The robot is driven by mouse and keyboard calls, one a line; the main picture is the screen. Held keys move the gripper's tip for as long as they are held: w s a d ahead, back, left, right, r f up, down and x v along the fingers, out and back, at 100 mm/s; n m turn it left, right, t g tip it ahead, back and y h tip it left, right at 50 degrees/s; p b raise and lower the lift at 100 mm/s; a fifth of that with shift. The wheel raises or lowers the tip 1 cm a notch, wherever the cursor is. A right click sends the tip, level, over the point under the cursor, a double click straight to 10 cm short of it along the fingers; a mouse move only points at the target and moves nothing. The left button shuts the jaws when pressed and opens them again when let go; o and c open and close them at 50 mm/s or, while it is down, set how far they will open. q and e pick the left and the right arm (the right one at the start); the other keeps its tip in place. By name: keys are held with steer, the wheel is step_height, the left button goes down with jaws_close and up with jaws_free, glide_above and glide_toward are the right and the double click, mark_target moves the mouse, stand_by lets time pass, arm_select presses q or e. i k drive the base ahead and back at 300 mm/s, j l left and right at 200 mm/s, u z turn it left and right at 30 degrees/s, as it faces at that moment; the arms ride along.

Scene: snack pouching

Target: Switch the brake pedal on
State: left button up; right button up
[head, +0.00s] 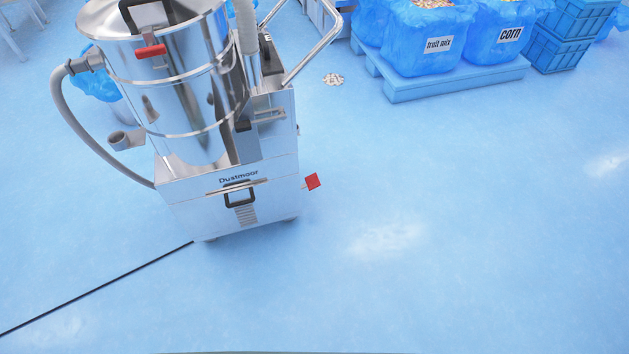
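A red pedal (313,182) sticks out low from the right side of a steel industrial vacuum marked "Dustmoor" (230,205). It is apart from the floor, and I cannot tell whether it is in the on or off position. A second red part, a lever (150,51), sits higher up on the front of the steel drum (160,90). Neither of my grippers shows in the head view.
A grey hose (75,130) loops out on the vacuum's left. A black cable (95,291) runs across the floor to its base. A blue pallet (455,78) with bagged bins and blue crates (555,50) stands at the back right. The floor in front and right is clear.

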mark_target(313, 182)
steer(key=i+j+z, duration=0.2)
steer(key=i+j, duration=0.2)
steer(key=i, duration=0.25)
steer(key=i+j+z, duration=0.2)
steer(key=i+j, duration=0.3)
steer(key=i, duration=0.15)
